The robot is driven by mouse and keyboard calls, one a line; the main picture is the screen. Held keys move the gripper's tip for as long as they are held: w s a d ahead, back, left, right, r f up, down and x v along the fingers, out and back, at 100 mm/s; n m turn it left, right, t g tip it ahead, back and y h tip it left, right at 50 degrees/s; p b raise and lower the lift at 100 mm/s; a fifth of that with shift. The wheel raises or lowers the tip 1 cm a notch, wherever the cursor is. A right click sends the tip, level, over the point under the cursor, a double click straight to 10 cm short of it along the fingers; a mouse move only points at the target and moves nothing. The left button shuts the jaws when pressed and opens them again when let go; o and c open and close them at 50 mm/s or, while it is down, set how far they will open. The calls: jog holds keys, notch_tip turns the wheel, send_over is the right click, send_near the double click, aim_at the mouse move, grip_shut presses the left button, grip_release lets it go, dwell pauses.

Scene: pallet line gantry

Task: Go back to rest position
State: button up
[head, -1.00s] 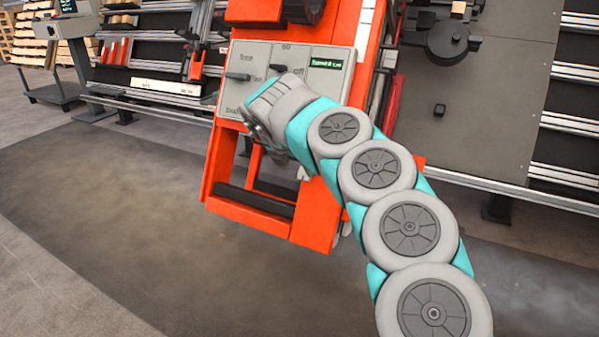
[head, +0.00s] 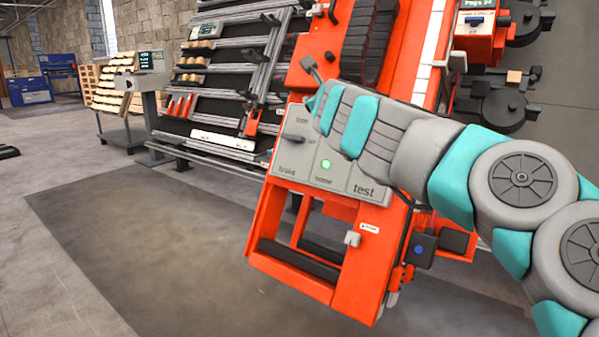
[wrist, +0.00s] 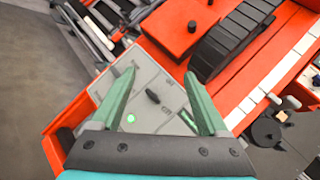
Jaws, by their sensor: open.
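My gripper (wrist: 160,98) is open and empty in the wrist view, its two green fingers spread on either side of a dark knob. In the head view my arm reaches in from the right, and the gripper (head: 313,97) is mostly hidden behind my wrist. It is over the upper part of a grey control panel (head: 290,170) on an orange machine (head: 265,225). The panel also shows in the wrist view (wrist: 150,83). I cannot tell whether the fingers touch it.
A slanted rack (head: 225,85) with metal rails and a grey screen post (head: 149,82) stand at the left. A dark grey plate with round black parts (head: 503,110) is at the right. The floor (head: 140,240) at the left front is clear.

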jog(key=s+a+r+n+g+y, duration=0.2)
jog(key=s+a+n+y, duration=0.8)
jog(key=s+n, duration=0.4)
jog(key=s+a+f+n+g+h, duration=0.1)
jog(key=s+a+f+n+g, duration=0.1)
jog(key=s+f+n+g, duration=0.5)
jog(key=s+a+f+n+g+h, duration=0.15)
jog(key=s+f+n, duration=0.25)
jog(key=f, duration=0.7)
jog(key=s+d+f+n+g+h, duration=0.1)
jog(key=s+d+f+n+h, duration=0.2)
jog(key=f, duration=0.4)
jog(key=s+d+f+g, duration=0.2)
jog(key=s+d+f, duration=0.1)
jog(key=s+f, duration=0.3)
jog(key=s+d+f+n+g+h, duration=0.2)
jog(key=s+d+f+g+h, duration=0.4)
jog(key=s+d+f, duration=0.9)
jog(key=s+d+r+p, duration=0.1)
jog(key=r+p, duration=0.5)
jog(key=r, duration=0.1)
jog(key=s+d+r+p, duration=0.1)
jog(key=s+r+p, duration=0.1)
jog(key=r+p, duration=0.5)
jog(key=shift+s+d+r+p, duration=0.15)
jog(key=shift+s+r+p, duration=0.15)
jog(key=shift+r, duration=0.2)
